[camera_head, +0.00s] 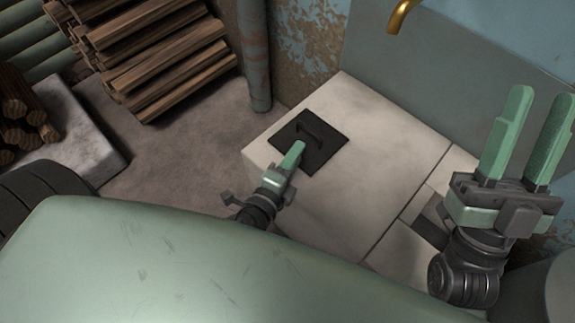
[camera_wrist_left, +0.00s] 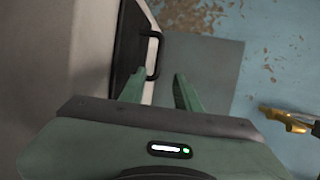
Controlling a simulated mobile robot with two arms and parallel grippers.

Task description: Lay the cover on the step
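The cover (camera_head: 327,155) is a dark square plate with a raised bar handle (camera_head: 312,127). It lies flat on a pale stone block. My left gripper (camera_head: 296,150) is over the near part of the cover, close to the handle. My right gripper (camera_head: 546,95) is raised at the right, open and empty. A low grey slab (camera_head: 75,140) at the left may be the step.
The pale block (camera_head: 365,190) has a dark square recess (camera_head: 430,228) at its right. A brass spout (camera_head: 400,16) sticks out above it. Stacked firewood (camera_head: 155,60) and a pipe (camera_head: 254,55) stand behind. Bare floor (camera_head: 180,160) lies between slab and block.

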